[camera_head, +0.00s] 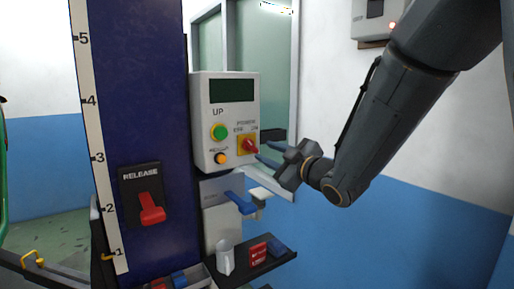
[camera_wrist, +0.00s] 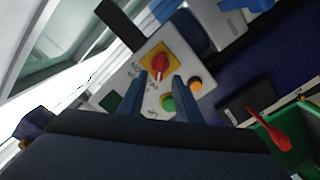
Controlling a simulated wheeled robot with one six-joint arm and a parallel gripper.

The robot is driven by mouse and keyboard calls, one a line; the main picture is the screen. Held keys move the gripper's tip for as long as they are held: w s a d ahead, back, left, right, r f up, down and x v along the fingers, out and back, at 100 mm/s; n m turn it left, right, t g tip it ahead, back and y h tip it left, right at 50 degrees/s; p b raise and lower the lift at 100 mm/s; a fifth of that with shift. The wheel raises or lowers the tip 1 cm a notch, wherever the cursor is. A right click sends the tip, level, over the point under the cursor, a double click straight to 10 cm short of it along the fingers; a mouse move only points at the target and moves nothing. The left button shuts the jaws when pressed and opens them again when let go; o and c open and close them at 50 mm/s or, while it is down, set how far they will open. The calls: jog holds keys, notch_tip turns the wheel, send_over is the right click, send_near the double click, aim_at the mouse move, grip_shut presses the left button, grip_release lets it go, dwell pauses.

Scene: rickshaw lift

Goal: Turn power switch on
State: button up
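The red rotary switch (camera_head: 249,147) sits on a yellow plate at the lower right of the white control box (camera_head: 228,95). It also shows in the wrist view (camera_wrist: 160,62), just past and between the fingertips. Its knob is a turning handle; the labels are too small to read surely. My gripper (camera_head: 263,152) is just right of the switch, pointing at it. In the wrist view my gripper (camera_wrist: 159,80) has its two blue fingers apart with nothing held between them. Whether a finger touches the knob cannot be told.
The box also has a dark display (camera_head: 232,90), a green UP button (camera_head: 219,132) and an orange button (camera_head: 221,158). A red RELEASE lever (camera_head: 151,208) is on the blue column (camera_head: 135,120). A shelf (camera_head: 278,262) with small items is below.

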aim_at(253, 147)
jog(key=p+x, duration=0.2)
jog(key=x, duration=0.4)
jog(key=shift+w+a, duration=0.2)
grip_shut()
